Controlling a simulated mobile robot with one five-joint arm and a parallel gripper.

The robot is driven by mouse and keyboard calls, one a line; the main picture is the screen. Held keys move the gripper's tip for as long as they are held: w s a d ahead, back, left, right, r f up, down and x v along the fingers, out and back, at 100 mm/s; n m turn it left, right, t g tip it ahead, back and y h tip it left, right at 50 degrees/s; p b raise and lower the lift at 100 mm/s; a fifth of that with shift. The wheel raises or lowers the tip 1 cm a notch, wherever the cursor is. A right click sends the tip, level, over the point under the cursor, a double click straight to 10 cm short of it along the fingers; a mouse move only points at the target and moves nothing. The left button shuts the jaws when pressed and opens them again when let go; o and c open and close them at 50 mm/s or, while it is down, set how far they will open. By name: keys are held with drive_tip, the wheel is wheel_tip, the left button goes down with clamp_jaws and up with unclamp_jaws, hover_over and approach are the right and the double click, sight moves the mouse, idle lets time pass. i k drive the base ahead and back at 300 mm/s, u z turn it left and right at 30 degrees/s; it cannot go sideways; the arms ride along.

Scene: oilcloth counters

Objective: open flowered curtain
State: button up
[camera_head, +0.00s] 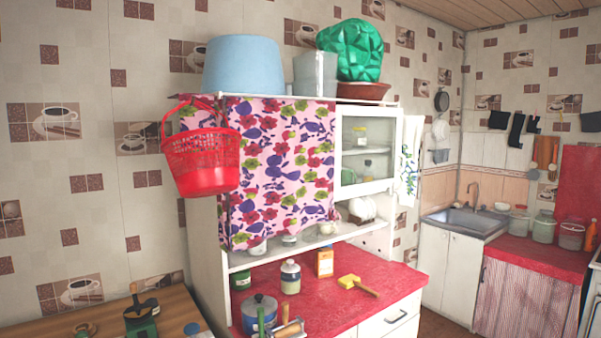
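The flowered curtain (283,165) is pink with red, purple and yellow-green blooms. It hangs from a rod at the top of the white hutch (207,245) and covers the left part of its upper section. Its lower edge hangs just above the open shelf. What is behind the cloth is hidden. A red basket (203,160) hangs at the hutch's upper left corner, in front of the curtain's left edge. My gripper is not in this view.
A glass door (368,150) closes the hutch's right side. The red counter (335,290) below holds jars, a pot (259,312) and a yellow brush (357,285). A wooden table (100,325) stands left. A blue tub (243,65) sits on top.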

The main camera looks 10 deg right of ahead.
sight(287, 146)
drive_tip(key=i, duration=0.75)
drive_tip(key=z, duration=0.15)
drive_tip(key=k, duration=0.5)
drive_tip(key=u, duration=2.1)
drive_tip(key=k, duration=0.55)
drive_tip(key=z, duration=1.05)
drive_tip(key=i, duration=0.5)
drive_tip(key=u, duration=0.1)
